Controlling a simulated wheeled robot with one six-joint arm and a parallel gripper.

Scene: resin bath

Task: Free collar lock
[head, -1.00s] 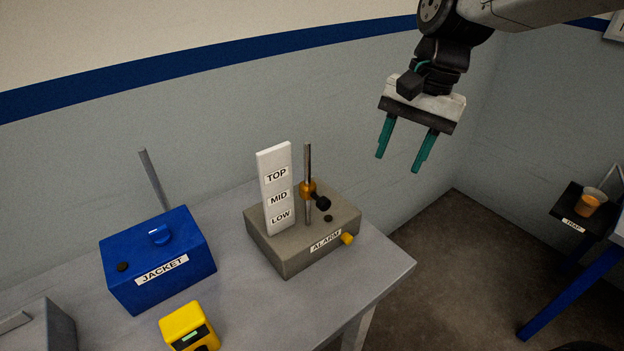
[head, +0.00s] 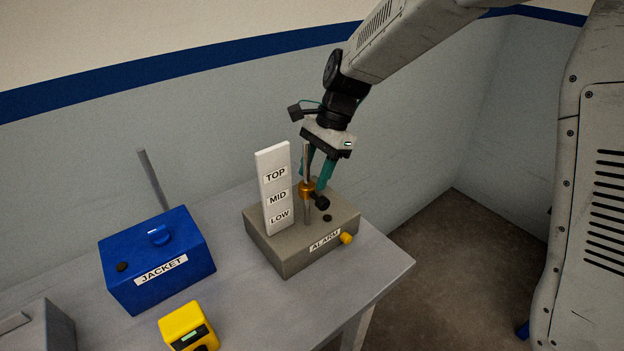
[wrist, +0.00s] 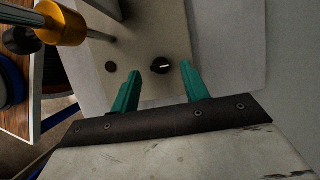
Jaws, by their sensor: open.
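The orange-gold collar (head: 307,187) sits on an upright metal rod (head: 307,212) on the grey ALARM box (head: 282,262). A black knob (head: 322,203) sticks out of the collar's side. The collar (wrist: 66,22) and the knob (wrist: 22,41) also show at the upper left of the wrist view. My gripper (head: 316,178) points down beside the upper rod, its teal fingers close to the collar in the head view. In the wrist view my gripper (wrist: 162,82) is open with nothing between the fingers, and the collar lies off to their left. I cannot tell whether a finger touches it.
A white TOP/MID/LOW plate (head: 274,187) stands just left of the rod. A yellow knob (head: 346,238) is on the box front. The blue JACKET box (head: 158,262) and a yellow device (head: 188,327) stand left. The table's right end (head: 385,275) is clear.

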